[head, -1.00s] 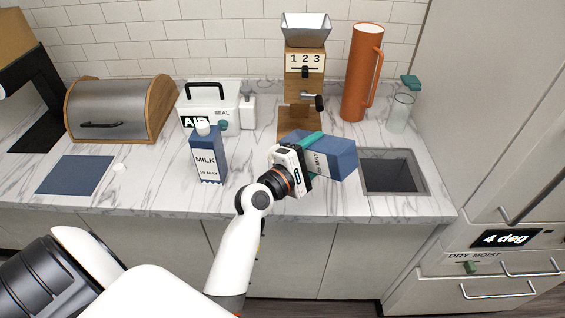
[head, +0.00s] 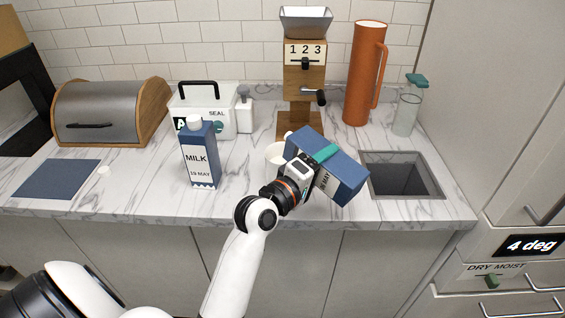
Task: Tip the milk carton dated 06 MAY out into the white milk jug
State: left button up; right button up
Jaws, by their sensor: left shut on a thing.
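A blue milk carton (head: 346,168) is held in my left gripper (head: 313,170), which is shut around its middle. The carton is tilted well over, above the counter left of the sink. Its label shows MAY, but the day digits are hard to read. A white vessel, seemingly the milk jug (head: 275,154), stands on the counter just behind and left of the carton, partly hidden by it. I cannot tell whether any milk flows. A second carton (head: 199,157), labelled MILK 19 MAY, stands upright to the left. My right gripper is not in view.
A sink (head: 408,158) opens to the right. The wooden dispenser marked 1 2 3 (head: 304,80), orange pitcher (head: 363,80) and glass jar (head: 404,117) stand behind. A white SEAL box (head: 216,103), bread bin (head: 105,112) and blue mat (head: 55,180) are left.

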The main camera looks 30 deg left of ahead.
aim_at(319, 147)
pick_arm(q)
jog(key=f+m, duration=0.1)
jog(key=m, duration=0.2)
jog(key=shift+d+f+b, duration=0.3)
jog(key=shift+f+b, duration=0.05)
jog(key=shift+b, duration=0.05)
jog(key=a+r+m+p, duration=0.1)
jog(key=m+p, duration=0.1)
jog(key=m, duration=0.1)
jog(key=a+r+m+p, duration=0.1)
jog(key=r+m+p, duration=0.1)
jog(key=shift+w+a+r+m+p, duration=0.15)
jog(key=shift+w+a+m+p, duration=0.05)
jog(key=shift+m+p, duration=0.2)
notch_tip(319, 147, up, 6)
jog(key=m+p, duration=0.1)
jog(key=p, duration=0.1)
jog(key=m+p, duration=0.4)
jog(key=shift+d+f, duration=0.15)
jog(key=shift+f, duration=0.1)
jog(key=shift+f+m, duration=0.45)
jog(key=shift+m, duration=0.55)
